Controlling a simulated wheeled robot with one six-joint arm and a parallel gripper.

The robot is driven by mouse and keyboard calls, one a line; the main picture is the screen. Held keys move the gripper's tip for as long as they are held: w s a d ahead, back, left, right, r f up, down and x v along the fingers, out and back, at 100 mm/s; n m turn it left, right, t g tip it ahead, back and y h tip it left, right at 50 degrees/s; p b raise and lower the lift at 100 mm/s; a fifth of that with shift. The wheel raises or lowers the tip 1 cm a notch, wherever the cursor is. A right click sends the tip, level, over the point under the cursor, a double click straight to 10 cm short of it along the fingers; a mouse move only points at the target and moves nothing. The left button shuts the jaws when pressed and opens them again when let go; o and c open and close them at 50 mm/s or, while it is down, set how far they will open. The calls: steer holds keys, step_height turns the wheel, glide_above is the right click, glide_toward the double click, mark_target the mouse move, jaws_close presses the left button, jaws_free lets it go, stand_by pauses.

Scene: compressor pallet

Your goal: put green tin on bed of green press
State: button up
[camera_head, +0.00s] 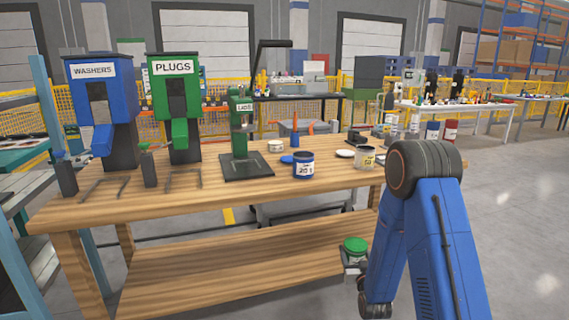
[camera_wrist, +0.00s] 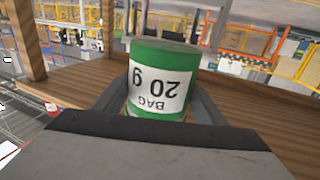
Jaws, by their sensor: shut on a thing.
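The green tin (camera_wrist: 160,85) with a white label reading "BAG 20 g" is between the fingers of my gripper (camera_wrist: 162,105) in the wrist view, its label upside down there. In the head view the green tin (camera_head: 355,247) shows its green top, in front of the bench and below the level of its top. My gripper (camera_head: 353,262) is shut on it, partly hidden by my blue arm. The green press (camera_head: 240,125), with a "LADS" sign, stands on the workbench. Its dark flat bed (camera_head: 246,167) looks bare.
A blue lid and a white lid lie near the tins. The lower shelf (camera_head: 230,270) is bare.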

step_height(320, 180, down, 14)
steer(key=s+d, duration=0.1)
steer(key=s, duration=0.1)
steer(key=shift+d+f, duration=0.2)
steer(key=shift+d, duration=0.2)
